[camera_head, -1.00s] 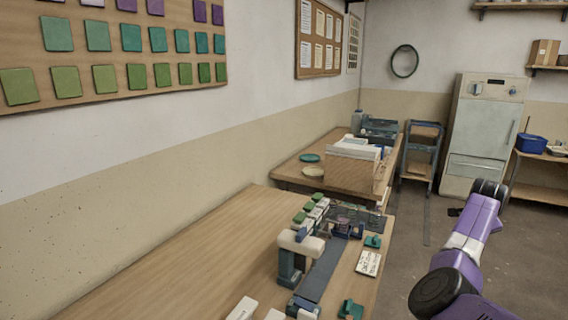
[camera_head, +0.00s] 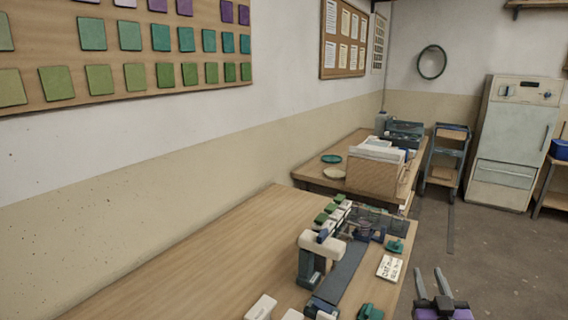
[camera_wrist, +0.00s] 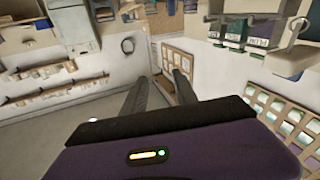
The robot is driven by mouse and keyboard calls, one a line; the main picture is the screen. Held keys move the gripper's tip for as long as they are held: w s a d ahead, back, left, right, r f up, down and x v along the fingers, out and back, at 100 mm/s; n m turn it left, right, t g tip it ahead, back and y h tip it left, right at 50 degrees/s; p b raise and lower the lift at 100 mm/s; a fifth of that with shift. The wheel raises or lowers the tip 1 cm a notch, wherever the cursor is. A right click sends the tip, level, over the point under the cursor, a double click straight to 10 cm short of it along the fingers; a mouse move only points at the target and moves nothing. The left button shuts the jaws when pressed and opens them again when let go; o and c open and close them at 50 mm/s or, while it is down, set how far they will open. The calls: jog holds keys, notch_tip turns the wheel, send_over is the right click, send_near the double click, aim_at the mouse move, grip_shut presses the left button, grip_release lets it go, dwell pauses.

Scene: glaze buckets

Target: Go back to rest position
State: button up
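My gripper (camera_head: 430,276) shows at the bottom right of the head view, right of the near table's edge and over the floor. Its two fingers point up in the picture and stand apart with nothing between them. The wrist view also shows the two fingers of my gripper (camera_wrist: 158,85) spread and empty, with a tilted view of the room behind. Most of my arm is out of the head view.
The near table (camera_head: 200,262) carries a conveyor-like device (camera_head: 345,270), green-topped containers (camera_head: 332,208) and a written card (camera_head: 390,268). A far table (camera_head: 318,182) holds a box (camera_head: 374,172). A cart (camera_head: 446,158) and a kiln-like cabinet (camera_head: 512,145) stand behind open floor (camera_head: 480,245).

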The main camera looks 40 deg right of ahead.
jog(key=s+a+n+t+y, duration=0.2)
jog(key=s+a+n+y, duration=0.15)
jog(key=a, duration=0.95)
jog(key=s+a+n+t+y, duration=0.3)
jog(key=a+y, duration=0.1)
jog(key=a, duration=1)
jog(key=s+a+f+g+y, duration=0.1)
jog(key=s+a+y, duration=0.2)
jog(key=s+a, duration=0.4)
jog(key=s+a+f+n+g+y, duration=0.1)
jog(key=s+a+g+y, duration=0.1)
jog(key=s+a, duration=0.4)
jog(key=shift+s+a+f+y, duration=0.4)
jog(key=shift+s+y, duration=0.15)
jog(key=shift+s, duration=0.3)
